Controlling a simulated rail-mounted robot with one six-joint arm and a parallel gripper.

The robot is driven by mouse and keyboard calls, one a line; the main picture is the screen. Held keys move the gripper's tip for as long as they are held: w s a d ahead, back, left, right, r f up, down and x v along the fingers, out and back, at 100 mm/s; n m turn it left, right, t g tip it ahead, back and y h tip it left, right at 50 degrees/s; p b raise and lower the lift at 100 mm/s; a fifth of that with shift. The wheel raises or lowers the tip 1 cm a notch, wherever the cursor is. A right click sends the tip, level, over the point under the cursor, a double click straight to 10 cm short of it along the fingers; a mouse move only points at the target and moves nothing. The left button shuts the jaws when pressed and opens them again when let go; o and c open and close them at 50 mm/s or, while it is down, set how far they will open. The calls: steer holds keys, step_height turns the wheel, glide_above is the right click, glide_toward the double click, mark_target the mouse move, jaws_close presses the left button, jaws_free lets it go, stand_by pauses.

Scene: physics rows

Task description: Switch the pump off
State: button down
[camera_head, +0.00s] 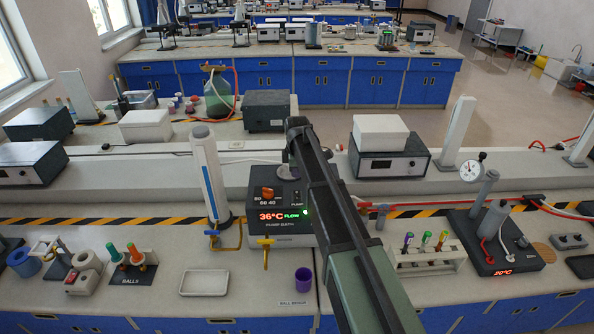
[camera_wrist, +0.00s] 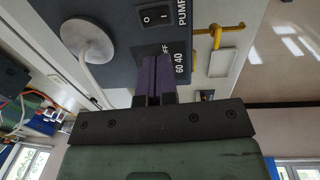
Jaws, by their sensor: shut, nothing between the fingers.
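The pump bath (camera_head: 290,228) is a dark box with a red "36°C" display, a green "FLOW" sign and a lit green lamp. An orange dial (camera_head: 267,193) sits on its top left. In the wrist view, the black pump rocker switch (camera_wrist: 156,16), marked O and I, is beside the word PUMP on the panel (camera_wrist: 122,55). I cannot tell which side is pressed. My gripper (camera_wrist: 158,60) is shut and empty, with dark purple-looking fingers over the panel near the OFF mark, apart from the switch in the picture. In the head view my arm hides the fingertips.
A white cylinder (camera_head: 208,175) and yellow valves (camera_head: 265,243) stand left of and before the bath. A purple cup (camera_head: 303,280) and white tray (camera_head: 204,283) are in front. A test-tube rack (camera_head: 428,258) is at right. Bare bench lies around the tray.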

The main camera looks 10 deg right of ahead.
mark_target(297, 192)
steer(key=r, duration=0.1)
steer(key=r+p, duration=0.2)
steer(key=r, duration=0.1)
steer(key=shift+s+r, duration=0.1)
steer(key=shift+s, duration=0.15)
steer(key=shift+a, duration=0.1)
steer(key=shift+w+d, duration=0.25)
steer(key=shift+w, duration=0.55)
steer(key=shift+s, duration=0.1)
steer(key=f+b, duration=0.4)
steer(key=w+f+b, duration=0.1)
steer(key=f+b, duration=0.9)
steer(key=shift+w+d+f, duration=0.1)
steer(key=shift+w+d, duration=0.1)
steer(key=shift+w, duration=0.2)
